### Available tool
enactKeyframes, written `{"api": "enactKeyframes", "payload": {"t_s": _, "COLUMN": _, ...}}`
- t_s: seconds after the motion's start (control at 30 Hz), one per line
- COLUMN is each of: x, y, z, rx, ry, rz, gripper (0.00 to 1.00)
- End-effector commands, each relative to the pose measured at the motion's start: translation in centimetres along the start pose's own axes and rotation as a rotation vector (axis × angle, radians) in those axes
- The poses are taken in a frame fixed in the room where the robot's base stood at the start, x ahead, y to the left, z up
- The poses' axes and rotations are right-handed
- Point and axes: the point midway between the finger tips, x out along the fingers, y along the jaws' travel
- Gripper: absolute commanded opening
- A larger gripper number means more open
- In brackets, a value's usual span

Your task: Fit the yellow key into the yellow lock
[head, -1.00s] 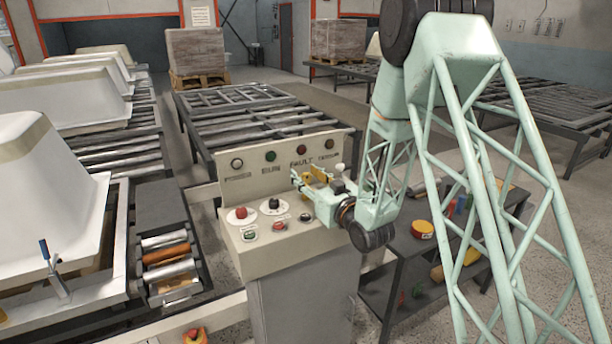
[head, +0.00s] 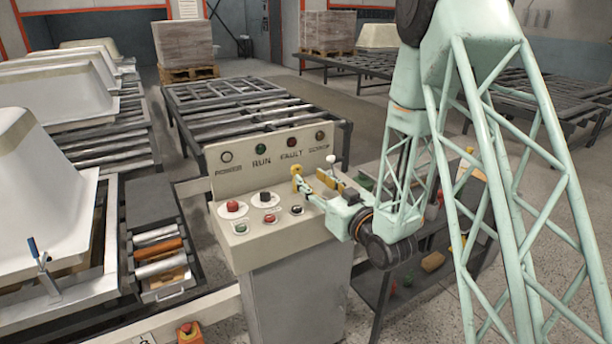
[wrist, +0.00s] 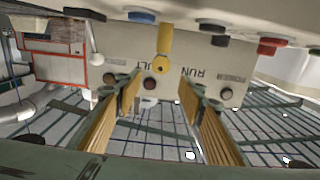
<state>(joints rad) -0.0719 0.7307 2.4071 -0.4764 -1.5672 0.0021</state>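The yellow key (wrist: 163,45) shows in the wrist view, upside down against the control panel, with its ringed end toward my gripper. In the head view a small yellow piece (head: 297,172), seemingly the key, stands over the panel's sloped face. Its other end meets the panel area, but I cannot tell how deep it sits; the yellow lock is not distinguishable. My gripper (wrist: 160,82) is open, its yellow-padded fingers wide apart with nothing between them. The key appears just beyond the fingertips. In the head view my gripper (head: 314,180) is at the panel's right side.
The beige control panel (head: 265,240) carries lamps on its upright face and several buttons, including a red one (head: 233,206). A dark shelf table (head: 375,290) with small items stands to the right. Roller conveyors and white bathtub shells (head: 45,190) lie left.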

Motion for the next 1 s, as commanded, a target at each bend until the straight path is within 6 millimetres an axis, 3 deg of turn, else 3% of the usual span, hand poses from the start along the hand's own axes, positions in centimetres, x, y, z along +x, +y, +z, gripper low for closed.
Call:
{"api": "enactKeyframes", "payload": {"t_s": 0.3, "x": -2.0, "y": 0.0, "z": 0.0, "rx": 0.000, "ry": 0.000, "rz": 0.001, "gripper": 0.36}}
{"api": "enactKeyframes", "payload": {"t_s": 1.0, "x": -2.1, "y": 0.0, "z": 0.0, "rx": -0.001, "ry": 0.000, "rz": 0.001, "gripper": 0.36}}
